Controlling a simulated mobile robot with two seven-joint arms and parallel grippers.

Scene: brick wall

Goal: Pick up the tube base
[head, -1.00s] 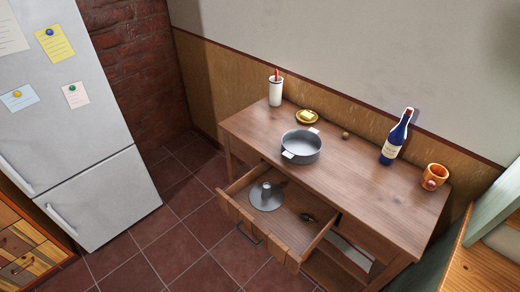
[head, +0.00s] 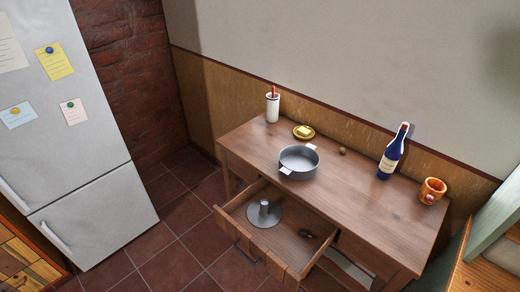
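The tube base (head: 264,214), a grey round disc with an upright tube in its middle, lies in the left part of the open wooden drawer (head: 282,247) under the table. It stands upright on the drawer floor and nothing covers it. A grey round pan (head: 299,162) with two light handles stands on the table above the drawer. Neither of my grippers shows in the head view.
The wooden table (head: 345,197) also holds a white container (head: 272,106), a yellow dish (head: 303,132), a small brown ball, a blue bottle (head: 393,153) and an orange mug (head: 432,191). A small dark item (head: 307,234) lies in the drawer. A fridge (head: 75,130) stands left; tiled floor between is clear.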

